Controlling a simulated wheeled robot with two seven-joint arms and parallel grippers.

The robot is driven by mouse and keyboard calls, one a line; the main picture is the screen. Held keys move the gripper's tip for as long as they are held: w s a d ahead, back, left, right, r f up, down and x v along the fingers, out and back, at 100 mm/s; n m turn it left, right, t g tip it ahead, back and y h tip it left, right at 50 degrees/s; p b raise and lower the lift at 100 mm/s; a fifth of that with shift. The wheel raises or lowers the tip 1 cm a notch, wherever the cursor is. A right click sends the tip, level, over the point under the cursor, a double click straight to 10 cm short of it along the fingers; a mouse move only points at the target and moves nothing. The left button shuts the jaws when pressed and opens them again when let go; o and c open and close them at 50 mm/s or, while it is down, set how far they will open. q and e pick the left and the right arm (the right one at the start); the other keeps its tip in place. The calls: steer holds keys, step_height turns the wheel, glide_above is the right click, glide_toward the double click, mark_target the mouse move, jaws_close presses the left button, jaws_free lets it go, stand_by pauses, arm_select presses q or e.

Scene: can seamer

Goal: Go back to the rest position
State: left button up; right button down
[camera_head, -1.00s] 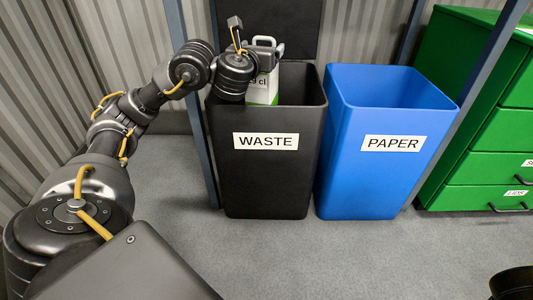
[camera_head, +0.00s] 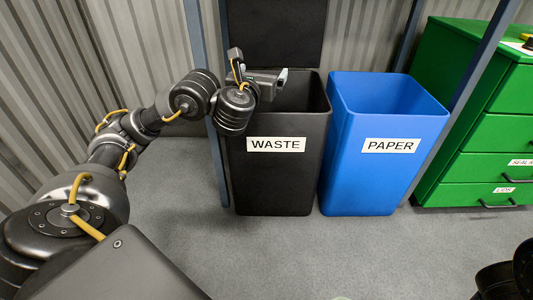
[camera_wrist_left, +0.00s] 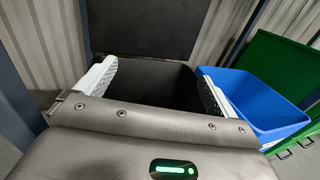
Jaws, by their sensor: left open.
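My left gripper (camera_head: 280,78) is over the rim of the black bin labelled WASTE (camera_head: 278,185). In the left wrist view its two pale fingers stand wide apart, and the gripper (camera_wrist_left: 153,86) has nothing between them. Behind them the dark inside of the waste bin (camera_wrist_left: 150,82) shows, and I cannot make out what lies in it. My left arm reaches in from the left of the head view. My right gripper is not in view.
A blue bin labelled PAPER (camera_head: 385,180) stands just right of the waste bin. A green drawer cabinet (camera_head: 485,135) is further right. A blue-grey post (camera_head: 205,100) rises close behind my left wrist. The grey floor (camera_head: 300,255) in front is clear.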

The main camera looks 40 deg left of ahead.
arm_select(q)
steer(key=shift+s+d+f, duration=0.1)
steer(key=shift+s, duration=0.35)
stand_by(0.3)
